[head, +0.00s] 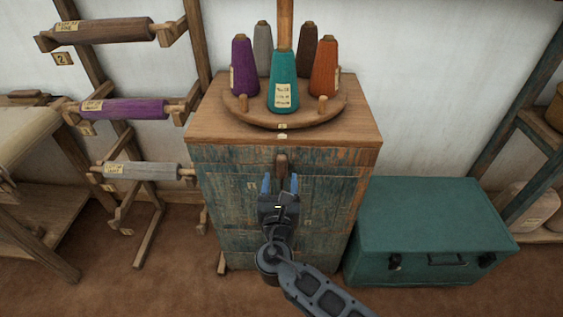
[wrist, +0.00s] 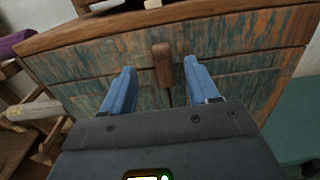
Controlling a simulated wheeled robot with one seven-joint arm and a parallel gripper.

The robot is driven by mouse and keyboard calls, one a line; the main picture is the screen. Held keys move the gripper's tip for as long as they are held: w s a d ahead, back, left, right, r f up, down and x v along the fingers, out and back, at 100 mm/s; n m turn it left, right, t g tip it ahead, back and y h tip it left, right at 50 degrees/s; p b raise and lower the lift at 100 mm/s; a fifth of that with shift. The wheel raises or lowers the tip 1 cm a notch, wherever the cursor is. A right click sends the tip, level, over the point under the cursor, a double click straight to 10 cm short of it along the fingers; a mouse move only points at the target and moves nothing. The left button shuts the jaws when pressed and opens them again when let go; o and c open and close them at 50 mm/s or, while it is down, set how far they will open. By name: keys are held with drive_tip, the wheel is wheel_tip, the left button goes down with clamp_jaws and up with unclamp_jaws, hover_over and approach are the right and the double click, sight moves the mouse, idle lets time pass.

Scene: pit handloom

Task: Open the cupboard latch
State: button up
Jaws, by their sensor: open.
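The cupboard (head: 225,198) is a wooden cabinet with worn teal and brown paint. Its latch (head: 281,165) is a small upright brown wooden piece at the top centre of the front. In the wrist view the latch (wrist: 162,64) stands upright between my two blue fingers, farther off than the tips. My gripper (head: 280,183) is open and empty in front of the cupboard, just below the latch in the head view. The wrist view also shows my gripper (wrist: 160,72) with clear gaps on both sides of the latch. The lower front is partly hidden by my arm.
A round wooden stand (head: 245,112) with several thread cones sits on the cupboard top. A teal chest (head: 430,225) stands close on the right. A rack with purple (head: 125,108) and grey (head: 140,171) rolls is on the left. Some floor is free in front.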

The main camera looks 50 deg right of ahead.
sight(282, 160)
drive_tip(key=x, duration=0.7)
drive_tip(key=shift+p, duration=0.3)
drive_tip(key=c, duration=1.1)
